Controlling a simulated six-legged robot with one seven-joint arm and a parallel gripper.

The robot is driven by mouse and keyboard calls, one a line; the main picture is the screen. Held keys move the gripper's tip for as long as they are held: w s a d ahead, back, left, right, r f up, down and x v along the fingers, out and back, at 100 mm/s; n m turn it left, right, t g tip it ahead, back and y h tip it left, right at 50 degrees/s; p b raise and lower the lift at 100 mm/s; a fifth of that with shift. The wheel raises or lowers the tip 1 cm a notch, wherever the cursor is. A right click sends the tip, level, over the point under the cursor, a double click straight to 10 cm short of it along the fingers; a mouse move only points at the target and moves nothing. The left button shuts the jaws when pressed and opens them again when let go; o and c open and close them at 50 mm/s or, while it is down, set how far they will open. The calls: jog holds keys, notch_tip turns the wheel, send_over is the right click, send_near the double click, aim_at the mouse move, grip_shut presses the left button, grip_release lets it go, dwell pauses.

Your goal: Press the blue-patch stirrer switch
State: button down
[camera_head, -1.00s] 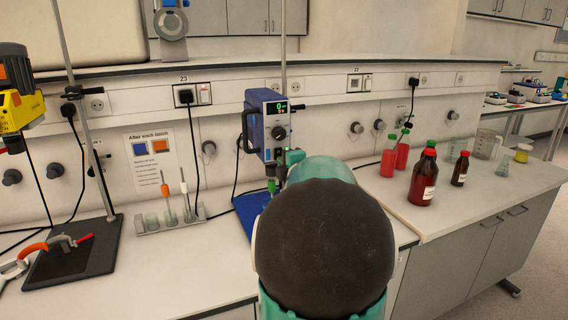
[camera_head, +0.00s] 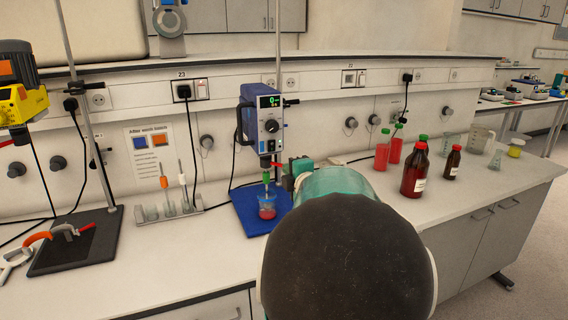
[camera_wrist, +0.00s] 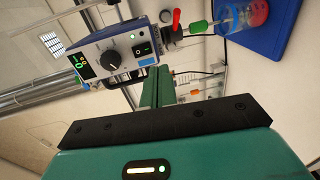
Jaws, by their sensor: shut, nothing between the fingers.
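The blue stirrer (camera_head: 262,122) hangs on a stand rod above a blue base plate (camera_head: 246,217). Its front has a lit green display, a knob and small controls. My gripper (camera_head: 291,178) is shut and empty, just right of and below the stirrer's lower end. In the wrist view my gripper (camera_wrist: 160,75) is apart from the rocker switch. My arm hides part of the bench.
A beaker of red liquid (camera_head: 267,208) stands under the stirrer. A yellow stirrer (camera_head: 18,92) is at far left. Bottles (camera_head: 415,168) stand to the right. A wall sheet (camera_head: 150,150) shows blue and orange patches.

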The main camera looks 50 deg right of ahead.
jog(key=shift+s+a+f, duration=0.15)
jog(key=shift+s+a, duration=0.35)
jog(key=shift+s, duration=0.3)
jog(key=shift+s+a+f, duration=0.15)
jog(key=shift+s+a, duration=0.35)
jog(key=shift+s, duration=0.3)
